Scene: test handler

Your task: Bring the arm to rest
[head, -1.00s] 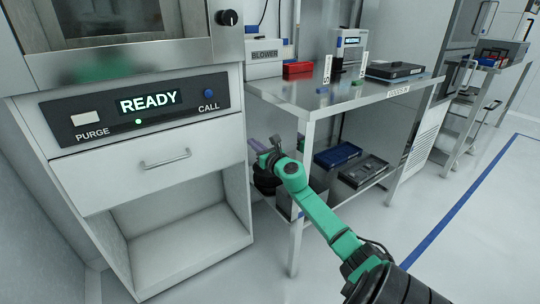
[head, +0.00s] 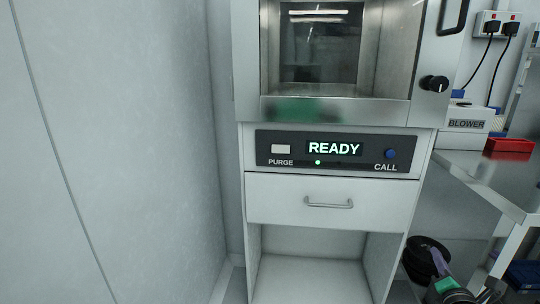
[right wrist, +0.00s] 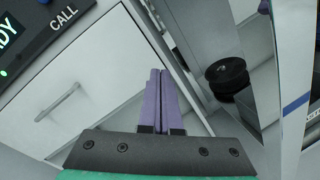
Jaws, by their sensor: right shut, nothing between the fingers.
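My right arm shows only at the bottom right corner of the head view, with its green and dark links. My right gripper (head: 436,258) has purple fingers there, beside the test handler cabinet. In the right wrist view the two purple fingers of the right gripper (right wrist: 160,72) lie side by side, shut with nothing between them. They point along the right edge of the cabinet's drawer front (right wrist: 85,85). My left gripper is in neither view.
The handler panel (head: 268,147) reads READY, with a green light, PURGE and CALL buttons. Below are a closed drawer (head: 275,202) and an open bay. A steel bench (head: 495,183) with a red bin (head: 508,146) stands right. A black round item (right wrist: 228,78) sits low beside the cabinet.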

